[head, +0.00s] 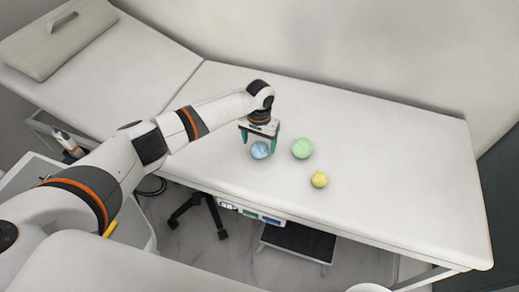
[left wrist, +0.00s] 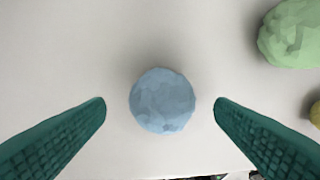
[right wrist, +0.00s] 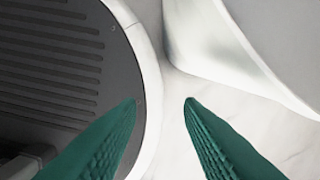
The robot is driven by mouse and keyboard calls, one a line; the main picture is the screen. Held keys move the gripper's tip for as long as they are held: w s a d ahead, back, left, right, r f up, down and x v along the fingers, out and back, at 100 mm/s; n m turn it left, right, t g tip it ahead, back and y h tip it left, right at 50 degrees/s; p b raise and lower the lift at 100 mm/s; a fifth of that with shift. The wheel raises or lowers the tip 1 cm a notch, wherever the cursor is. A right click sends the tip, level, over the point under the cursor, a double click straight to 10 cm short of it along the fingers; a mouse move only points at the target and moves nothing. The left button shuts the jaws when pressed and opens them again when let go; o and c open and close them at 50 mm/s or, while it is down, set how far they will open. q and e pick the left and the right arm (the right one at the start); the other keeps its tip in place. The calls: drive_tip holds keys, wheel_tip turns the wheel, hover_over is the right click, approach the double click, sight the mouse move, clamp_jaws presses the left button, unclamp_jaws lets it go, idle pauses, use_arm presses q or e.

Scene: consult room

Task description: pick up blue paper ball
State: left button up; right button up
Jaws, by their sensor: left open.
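The blue paper ball (head: 260,150) lies on the exam table near its front edge. My left gripper (head: 259,143) is above it, pointing down, with its two green fingers apart. In the left wrist view the blue paper ball (left wrist: 162,100) sits centred between the open fingertips (left wrist: 161,103), with a gap on each side and nothing gripped. My right gripper (right wrist: 162,100) shows only in the right wrist view, its fingers apart and empty, over the floor and a dark ribbed plate.
A green ball (head: 302,148) lies just right of the blue one, and a yellow ball (head: 319,179) lies farther right and nearer the front edge. The exam table (head: 400,170) is clear to the right. A stepstool (head: 298,242) stands on the floor below.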

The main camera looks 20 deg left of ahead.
sight(259, 145)
use_arm(q)
wheel_tip(259, 145, down, 4)
drive_tip(key=shift+d+r, duration=0.1)
drive_tip(key=c, duration=1)
drive_tip(key=shift+c, duration=0.3)
drive_tip(key=shift+r, duration=0.1)
